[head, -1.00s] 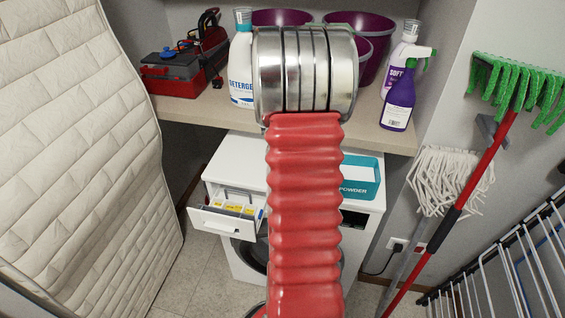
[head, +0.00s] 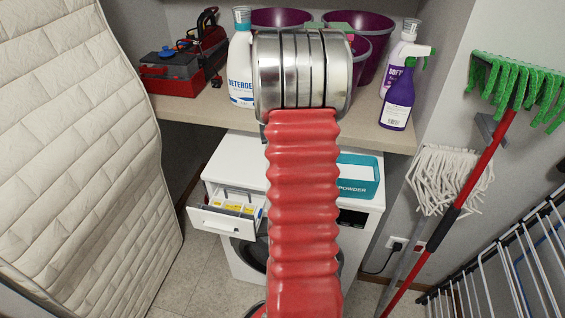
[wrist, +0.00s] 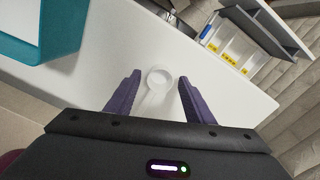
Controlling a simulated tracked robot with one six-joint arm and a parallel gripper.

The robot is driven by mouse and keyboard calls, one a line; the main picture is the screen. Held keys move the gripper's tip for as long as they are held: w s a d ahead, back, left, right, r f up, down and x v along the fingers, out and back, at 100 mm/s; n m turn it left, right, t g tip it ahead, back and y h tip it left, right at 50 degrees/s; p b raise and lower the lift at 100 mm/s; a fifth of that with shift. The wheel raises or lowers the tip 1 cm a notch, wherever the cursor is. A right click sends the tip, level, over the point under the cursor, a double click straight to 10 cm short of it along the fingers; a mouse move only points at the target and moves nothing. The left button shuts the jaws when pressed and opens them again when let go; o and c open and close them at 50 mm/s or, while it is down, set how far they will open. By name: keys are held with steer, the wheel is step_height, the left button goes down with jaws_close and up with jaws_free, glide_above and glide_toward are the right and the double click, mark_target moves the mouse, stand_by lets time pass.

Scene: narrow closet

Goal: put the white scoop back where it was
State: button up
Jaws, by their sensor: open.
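The white scoop (wrist: 157,80) lies on the white top of the washing machine (wrist: 110,65) in the wrist view, its round bowl away from me and its handle toward me. My gripper (wrist: 160,79) is open, with its two purple fingers apart on either side of the scoop; I cannot tell how high they are above it. The teal powder box (head: 360,177) stands on the machine at the right in the head view and at the upper left in the wrist view (wrist: 62,32). In the head view my arm hides the scoop and gripper.
The detergent drawer (head: 229,214) is pulled out at the machine's front left, with yellow-labelled compartments. The shelf (head: 205,108) above holds a detergent bottle (head: 241,70), purple buckets (head: 375,40), a purple spray bottle (head: 397,100) and a red toolbox (head: 172,80). A mop (head: 452,175) leans at the right.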

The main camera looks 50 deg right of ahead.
step_height(320, 180, up, 12)
stand_by(0.8)
steer(key=shift+a+r, duration=0.1)
stand_by(0.6)
